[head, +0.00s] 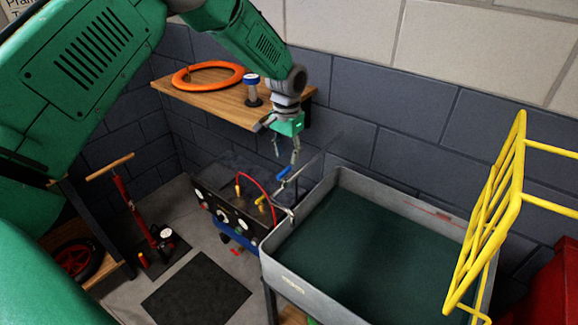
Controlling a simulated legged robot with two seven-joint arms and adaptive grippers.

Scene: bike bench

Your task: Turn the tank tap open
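The tank (350,286) is a grey open-topped trough with dark green contents at the lower right. A small metal tap fitting (289,212) shows by its left rim. A short blue lever (285,173) shows above the fitting, near the tank's back left corner; it looks like the tap handle, but how it joins the fitting is hard to see. My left gripper (286,150) points down just above the blue lever, fingers apart and nothing visible between them. Whether a fingertip touches the lever is unclear. My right gripper is not in view.
A control box (227,214) with dials, a red hose and a clear cover stands left of the tank. A wooden shelf (215,98) holds an orange ring (208,75). A yellow rack (490,220) rises at the right. A red pump (135,215) stands left, by a black mat (196,289).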

